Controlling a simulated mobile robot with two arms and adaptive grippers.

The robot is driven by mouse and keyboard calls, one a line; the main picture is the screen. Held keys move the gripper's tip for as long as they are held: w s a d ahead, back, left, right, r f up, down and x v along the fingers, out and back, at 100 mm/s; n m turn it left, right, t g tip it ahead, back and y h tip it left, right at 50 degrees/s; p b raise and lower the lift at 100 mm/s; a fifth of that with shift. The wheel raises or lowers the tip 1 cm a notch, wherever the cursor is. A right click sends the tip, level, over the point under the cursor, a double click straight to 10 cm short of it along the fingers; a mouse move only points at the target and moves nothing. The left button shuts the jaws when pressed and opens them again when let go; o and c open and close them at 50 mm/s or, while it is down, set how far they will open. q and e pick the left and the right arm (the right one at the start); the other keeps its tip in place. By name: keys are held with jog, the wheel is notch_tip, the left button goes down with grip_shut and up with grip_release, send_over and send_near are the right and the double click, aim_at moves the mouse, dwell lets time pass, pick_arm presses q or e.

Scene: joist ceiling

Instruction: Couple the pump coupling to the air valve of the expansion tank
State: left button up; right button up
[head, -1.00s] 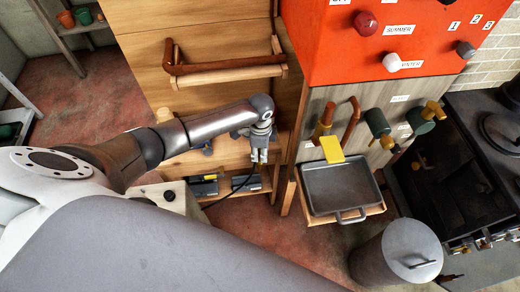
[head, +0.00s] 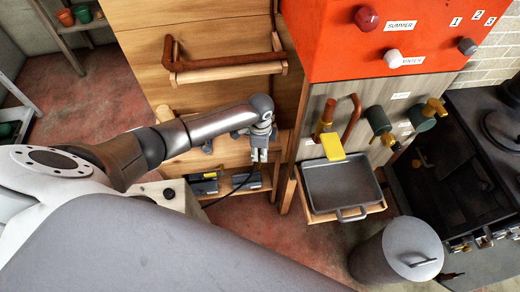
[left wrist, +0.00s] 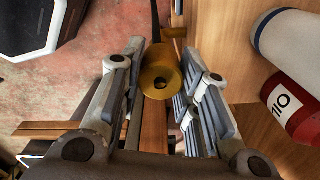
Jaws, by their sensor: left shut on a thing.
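In the head view my left gripper (head: 260,156) points down in front of the wooden cabinet, with a dark hose running below it. In the left wrist view a round brass piece with a hole in its middle, which looks like the pump coupling (left wrist: 160,78), sits between the fingertips of my left gripper (left wrist: 155,88). The fingers are shut on it, and the dark hose (left wrist: 156,30) leads away behind it. I cannot identify the expansion tank or its air valve for certain in either view. My right gripper is not in view.
A red cylinder with a white label (left wrist: 292,108) and a white one (left wrist: 290,40) are close at right in the wrist view. Two grey boxes (head: 205,184) sit on the low shelf. A grey tray (head: 340,188), a lidded bin (head: 396,252) and a stove (head: 470,180) stand right.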

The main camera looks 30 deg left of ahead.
pick_arm(q)
jog(key=shift+f, duration=0.35)
jog(key=shift+f+b, duration=0.5)
jog(key=shift+f, duration=0.25)
jog(key=o, duration=1.2)
jog(key=shift+r, duration=0.1)
